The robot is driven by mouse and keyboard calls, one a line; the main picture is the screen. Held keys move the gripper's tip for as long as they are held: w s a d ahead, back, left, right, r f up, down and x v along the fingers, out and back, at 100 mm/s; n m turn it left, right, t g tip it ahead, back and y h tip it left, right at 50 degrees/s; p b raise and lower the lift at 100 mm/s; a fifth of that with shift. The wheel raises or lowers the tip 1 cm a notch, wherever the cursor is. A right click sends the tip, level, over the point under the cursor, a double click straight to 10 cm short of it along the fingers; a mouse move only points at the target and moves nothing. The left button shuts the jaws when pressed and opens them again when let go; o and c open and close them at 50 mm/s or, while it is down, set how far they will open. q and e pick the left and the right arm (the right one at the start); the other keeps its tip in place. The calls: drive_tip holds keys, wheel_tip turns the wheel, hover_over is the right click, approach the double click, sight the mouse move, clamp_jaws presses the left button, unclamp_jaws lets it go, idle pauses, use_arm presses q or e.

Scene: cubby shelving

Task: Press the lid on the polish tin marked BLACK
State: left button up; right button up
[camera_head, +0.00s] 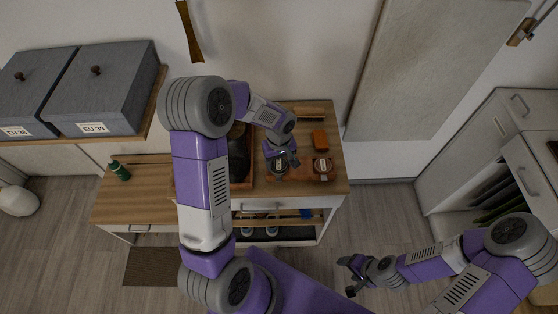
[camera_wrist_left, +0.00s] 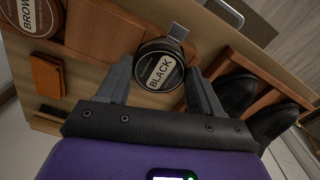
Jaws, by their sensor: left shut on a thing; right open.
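The round dark polish tin marked BLACK (camera_wrist_left: 160,70) lies label up between the fingers of my left gripper (camera_wrist_left: 157,88) in the left wrist view. The fingers are shut on its sides. A small metal tab shows at its edge. I cannot tell whether the fingers hold the lid alone or the tin too, nor how the lid is seated. In the head view my left gripper (camera_head: 283,157) is over the bench top, and the tin (camera_head: 279,168) shows just below it. My right gripper (camera_head: 350,275) is open and empty over the floor, away from the bench.
A tin marked BROWN (camera_wrist_left: 32,14) stands to one side, also in the head view (camera_head: 322,165). An orange cloth (camera_head: 320,140) and a brush (camera_head: 309,117) lie behind. A wooden tray (camera_wrist_left: 218,68) with dark shoes (camera_wrist_left: 240,94) is close beside the gripper. A green bottle (camera_head: 121,171) stands far left.

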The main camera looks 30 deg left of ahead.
use_arm(q)
drive_tip(key=shift+f+b, duration=0.2)
drive_tip(key=shift+b, duration=0.25)
idle(1.0)
idle(0.3)
drive_tip(key=o, duration=1.1)
drive_tip(key=shift+c, duration=0.2)
drive_tip(key=shift+o, duration=0.5)
drive_tip(key=shift+r, duration=0.1)
drive_tip(key=shift+r+p, duration=2.4)
drive_tip(key=shift+r, duration=1.05)
clamp_jaws()
